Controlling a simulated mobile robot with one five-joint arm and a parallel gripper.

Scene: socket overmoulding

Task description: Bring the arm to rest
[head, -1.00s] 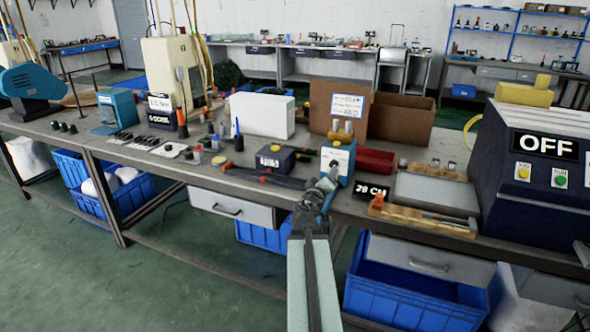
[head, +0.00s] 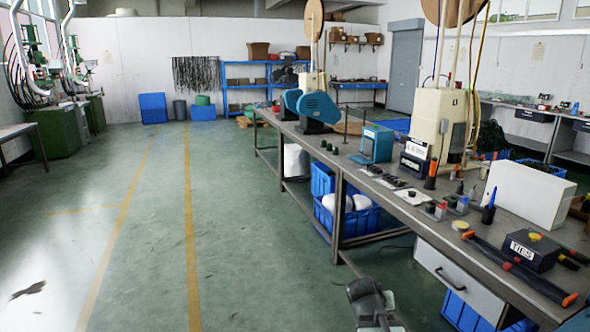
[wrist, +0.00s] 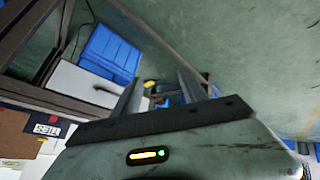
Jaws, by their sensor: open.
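My gripper (wrist: 160,80) shows in the wrist view with its two dark fingers apart and nothing between them. Past the fingers, that view shows the floor and the underside of the bench. In the head view, part of my arm (head: 370,303) shows at the bottom edge, in front of the bench and over the floor. The fingers cannot be made out there.
The long workbench (head: 400,215) runs along the right, with a drawer (head: 455,280) and blue bins (head: 350,218) below. A box marked TIES (head: 530,250) and dark tools lie on it. The green floor (head: 240,230) at left is clear, with yellow lines.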

